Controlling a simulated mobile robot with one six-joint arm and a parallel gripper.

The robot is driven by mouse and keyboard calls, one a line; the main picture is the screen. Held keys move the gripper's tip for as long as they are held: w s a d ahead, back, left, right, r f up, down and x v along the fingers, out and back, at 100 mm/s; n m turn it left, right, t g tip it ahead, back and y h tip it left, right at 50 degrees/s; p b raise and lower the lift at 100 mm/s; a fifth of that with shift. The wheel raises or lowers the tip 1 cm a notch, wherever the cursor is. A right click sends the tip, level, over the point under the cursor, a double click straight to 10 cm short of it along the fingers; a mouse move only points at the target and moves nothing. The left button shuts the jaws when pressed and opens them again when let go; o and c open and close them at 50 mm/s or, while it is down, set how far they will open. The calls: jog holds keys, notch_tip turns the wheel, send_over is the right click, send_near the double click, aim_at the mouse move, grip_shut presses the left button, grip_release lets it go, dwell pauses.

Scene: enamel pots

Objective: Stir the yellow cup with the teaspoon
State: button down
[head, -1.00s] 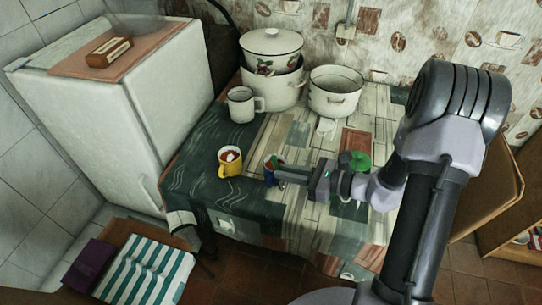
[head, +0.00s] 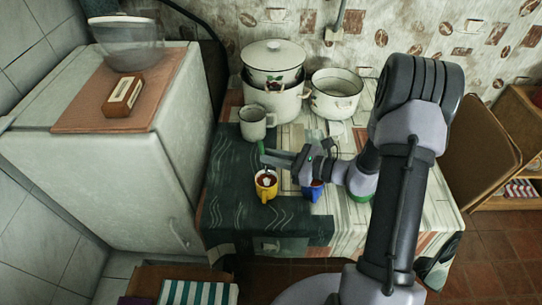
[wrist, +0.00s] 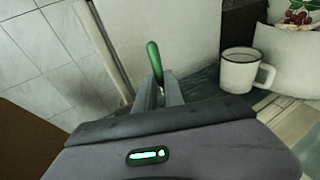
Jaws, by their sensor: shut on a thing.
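The yellow cup (head: 272,191) stands on the table with reddish-brown contents and a whitish patch in it. My gripper (head: 268,157) is just above and behind the cup's rim in the head view, shut on the green handle of the teaspoon (head: 261,147). In the wrist view the green handle (wrist: 154,58) sticks up beyond the fingers (wrist: 158,92). The spoon's lower end is hidden there, and I cannot tell whether it is inside the cup. The yellow cup does not show in the wrist view.
A blue cup (head: 311,194) stands right of the yellow one, under my arm. A white mug (head: 253,124) stands behind, also in the wrist view (wrist: 238,74). White pots (head: 275,102) and (head: 336,98) stand at the back. The table's front left is clear.

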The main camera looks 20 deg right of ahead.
jog(key=b, duration=0.8)
send_over(272, 178)
jog(key=s, duration=0.4)
jog(key=f, duration=0.6)
jog(key=a+f, duration=0.1)
jog(key=f, duration=0.2)
jog(key=shift+w+f, duration=0.25)
jog(key=shift+f, duration=0.15)
jog(key=shift+p, duration=0.3)
